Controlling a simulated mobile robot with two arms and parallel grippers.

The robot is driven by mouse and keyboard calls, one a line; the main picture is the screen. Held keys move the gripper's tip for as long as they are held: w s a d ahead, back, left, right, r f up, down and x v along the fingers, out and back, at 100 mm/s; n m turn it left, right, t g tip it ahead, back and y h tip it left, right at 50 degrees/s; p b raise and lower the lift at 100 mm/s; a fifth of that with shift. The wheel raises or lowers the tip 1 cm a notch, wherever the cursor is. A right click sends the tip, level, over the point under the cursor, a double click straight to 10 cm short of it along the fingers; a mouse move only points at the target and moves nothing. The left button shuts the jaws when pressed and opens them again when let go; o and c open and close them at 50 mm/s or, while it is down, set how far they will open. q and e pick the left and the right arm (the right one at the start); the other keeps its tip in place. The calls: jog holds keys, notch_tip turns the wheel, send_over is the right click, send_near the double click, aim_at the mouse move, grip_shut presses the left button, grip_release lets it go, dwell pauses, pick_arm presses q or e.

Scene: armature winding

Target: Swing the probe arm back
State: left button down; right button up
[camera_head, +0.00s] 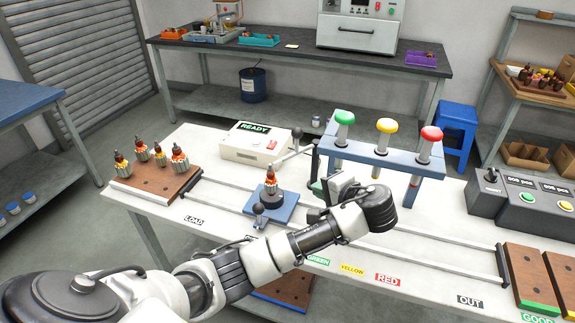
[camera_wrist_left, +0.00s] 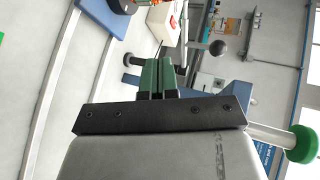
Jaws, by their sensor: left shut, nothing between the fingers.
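The white tester box (camera_head: 255,143) has a lit READY display. A light probe arm (camera_head: 291,153) with a dark ball knob (camera_head: 297,132) stands at its right side. An armature (camera_head: 271,182) sits upright on the blue fixture (camera_head: 284,214), right in front of the box. My left gripper (camera_head: 317,187) is shut and empty, to the right of the armature. Its green fingers (camera_wrist_left: 157,78) are together in the left wrist view, apart from the ball knob. My right gripper is not in view.
A blue rack with green (camera_head: 344,117), yellow (camera_head: 386,126) and red (camera_head: 431,134) knobs stands just behind and right of my gripper. A brown board (camera_head: 150,190) holds several armatures at left. A control box (camera_head: 515,205) stands at right.

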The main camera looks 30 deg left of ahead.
pick_arm(q)
jog(key=shift+w+a+r, duration=0.15)
jog(key=shift+w+r, duration=0.15)
jog(key=shift+r, duration=0.2)
jog(key=a+r+p+x, duration=0.1)
jog(key=r+x, duration=0.1)
jog(key=x, duration=1.1)
jog(key=shift+p, duration=0.3)
jog(key=shift+w+a+r, duration=0.1)
jog(key=shift+w+a, duration=0.05)
